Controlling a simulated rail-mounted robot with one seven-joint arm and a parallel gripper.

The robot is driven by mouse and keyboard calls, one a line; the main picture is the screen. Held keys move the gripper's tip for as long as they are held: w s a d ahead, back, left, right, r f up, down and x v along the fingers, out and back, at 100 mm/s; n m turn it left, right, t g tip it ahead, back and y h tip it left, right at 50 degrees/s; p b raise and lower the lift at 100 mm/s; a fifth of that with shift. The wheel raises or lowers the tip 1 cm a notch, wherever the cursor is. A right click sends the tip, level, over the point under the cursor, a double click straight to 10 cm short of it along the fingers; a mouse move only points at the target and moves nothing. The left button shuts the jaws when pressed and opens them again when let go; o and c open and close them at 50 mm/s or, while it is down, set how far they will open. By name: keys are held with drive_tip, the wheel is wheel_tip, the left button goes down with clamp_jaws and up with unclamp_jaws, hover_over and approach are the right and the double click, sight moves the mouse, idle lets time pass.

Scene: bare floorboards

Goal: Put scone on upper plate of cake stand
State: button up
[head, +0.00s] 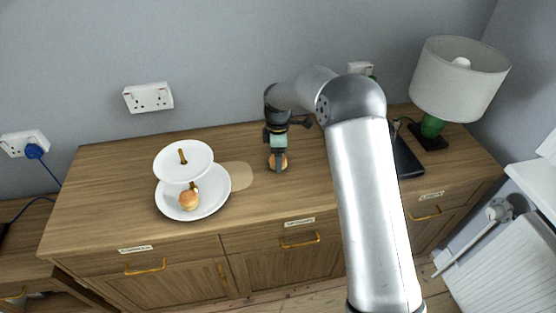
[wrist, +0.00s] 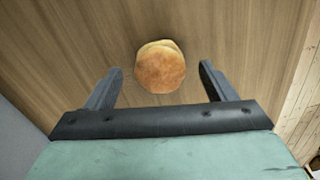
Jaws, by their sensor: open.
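A round golden-brown scone (wrist: 160,68) lies on the wooden cabinet top. In the wrist view it sits between and slightly beyond the fingertips of my open, empty gripper (wrist: 160,75). In the head view my gripper (head: 278,168) points down over the scone (head: 284,161), which is partly hidden behind it. The white two-tier cake stand stands to the left, with a small upper plate (head: 170,163) around a gold-brown handle (head: 182,156) and a wider lower plate (head: 217,198). The upper plate is empty. Another bun-like scone (head: 188,200) sits on the lower plate.
A pale round mat (head: 238,176) lies just right of the stand. A lamp (head: 460,80) with a green base and a dark flat object (head: 406,160) are at the right, behind my arm. The wooden top (head: 110,180) is clear left of the stand.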

drive_tip(key=shift+s+a+f, duration=0.1)
drive_tip(key=shift+f, duration=0.7)
drive_tip(key=c, duration=1.1)
drive_tip(key=shift+r, duration=0.1)
